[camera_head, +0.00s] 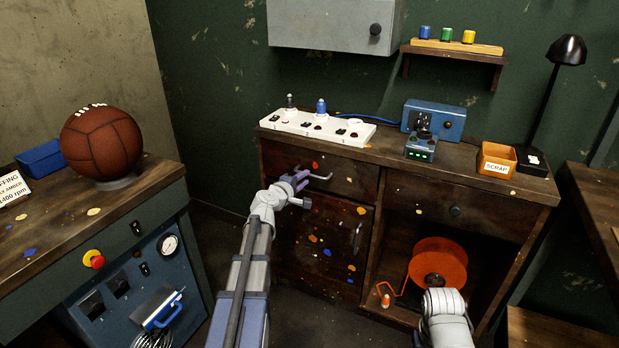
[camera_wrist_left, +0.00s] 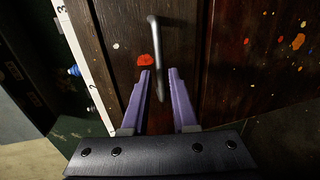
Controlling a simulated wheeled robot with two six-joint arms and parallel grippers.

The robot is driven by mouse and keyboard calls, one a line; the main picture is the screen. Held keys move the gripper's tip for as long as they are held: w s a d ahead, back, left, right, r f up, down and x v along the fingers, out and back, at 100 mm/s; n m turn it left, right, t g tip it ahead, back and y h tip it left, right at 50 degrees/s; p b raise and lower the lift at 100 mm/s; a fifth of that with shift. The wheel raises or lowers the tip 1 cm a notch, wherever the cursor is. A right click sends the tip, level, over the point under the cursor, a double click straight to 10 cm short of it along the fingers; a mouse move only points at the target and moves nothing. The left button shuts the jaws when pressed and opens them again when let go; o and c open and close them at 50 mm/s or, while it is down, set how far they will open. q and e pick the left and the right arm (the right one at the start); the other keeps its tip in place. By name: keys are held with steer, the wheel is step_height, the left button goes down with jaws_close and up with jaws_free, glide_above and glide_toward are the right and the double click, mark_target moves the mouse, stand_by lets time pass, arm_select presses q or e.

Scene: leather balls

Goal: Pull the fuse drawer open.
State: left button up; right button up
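The upper left drawer (camera_head: 350,178) of the wooden cabinet has a grey bar handle (camera_head: 318,176) and looks closed. I see no readable fuse label on it. My left gripper (camera_head: 304,183) is at this drawer's front, by the left part of the handle. In the left wrist view its two purple fingers (camera_wrist_left: 159,75) are open and apart, pointing at the drawer front. The handle (camera_wrist_left: 156,50) shows upright there, with its lower end between the fingers. I cannot tell whether a finger touches it. My right gripper is not in view; only a white part of that arm shows.
A white socket strip (camera_head: 318,127) lies on the cabinet top above the drawer. Below is a cabinet door (camera_head: 318,235); a second drawer (camera_head: 470,210) with a round knob is to the right. An orange reel (camera_head: 438,259) sits in the open bay. A workbench (camera_head: 60,240) stands left.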

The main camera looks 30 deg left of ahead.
mark_target(310, 175)
arm_select(q)
steer(key=x, duration=0.4)
steer(key=shift+w+f+b, duration=0.1)
steer(key=shift+w+b, duration=0.25)
jaws_close()
steer(key=shift+s, duration=0.1)
stand_by(0.9)
